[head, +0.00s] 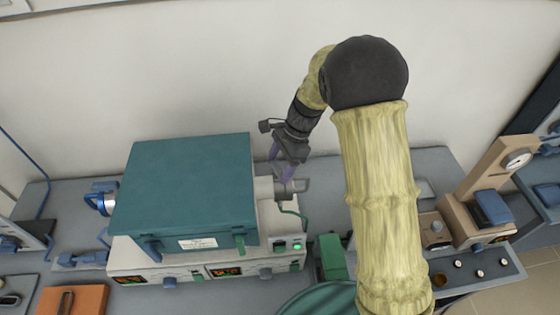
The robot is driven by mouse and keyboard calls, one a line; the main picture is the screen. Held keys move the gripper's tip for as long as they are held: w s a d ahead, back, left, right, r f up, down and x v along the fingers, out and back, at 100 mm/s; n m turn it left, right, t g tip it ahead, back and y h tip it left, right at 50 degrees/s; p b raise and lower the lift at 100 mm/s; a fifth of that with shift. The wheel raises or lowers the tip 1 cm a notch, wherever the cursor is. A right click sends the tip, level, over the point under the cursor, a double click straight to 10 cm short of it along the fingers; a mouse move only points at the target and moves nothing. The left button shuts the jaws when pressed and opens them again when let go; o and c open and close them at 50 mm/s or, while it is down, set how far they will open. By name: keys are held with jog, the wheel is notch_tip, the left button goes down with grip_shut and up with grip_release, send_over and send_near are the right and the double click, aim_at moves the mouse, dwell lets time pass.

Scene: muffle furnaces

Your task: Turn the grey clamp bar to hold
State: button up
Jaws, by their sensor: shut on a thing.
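The grey clamp bar (298,185) is a short bar at the right side of the teal-topped furnace (185,185), above its pale base. My gripper (284,174) reaches down from behind, its purple fingers at the bar. It is shut on the grey clamp bar. The fingertips and the bar are small here, so the exact grip and the bar's turn angle are hard to tell. My arm covers part of the bench to the right.
The furnace front has displays, knobs and a green lit button (297,245). A green block (331,257) stands right of it. A tan instrument with a dial (517,158) stands farther right. An orange board (72,300) lies front left. The wall behind is bare.

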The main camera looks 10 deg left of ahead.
jog(key=n+p, duration=0.1)
jog(key=n+g+h, duration=0.1)
jog(key=n, duration=0.1)
jog(key=shift+w+r+n+p, duration=0.15)
jog(key=shift+n+p, duration=0.15)
jog(key=shift+p, duration=0.05)
jog(key=n+h+p, duration=0.1)
jog(key=n, duration=0.2)
jog(key=shift+a+n+g, duration=0.15)
jog(key=shift+n+g, duration=0.15)
jog(key=n+h+p, duration=0.1)
jog(key=n+h, duration=0.1)
jog(key=n, duration=0.2)
jog(key=shift+w+a, duration=0.1)
jog(key=shift+a+n+h, duration=0.1)
jog(key=shift+n+h, duration=0.3)
jog(key=shift+n, duration=1)
jog(key=o, duration=1)
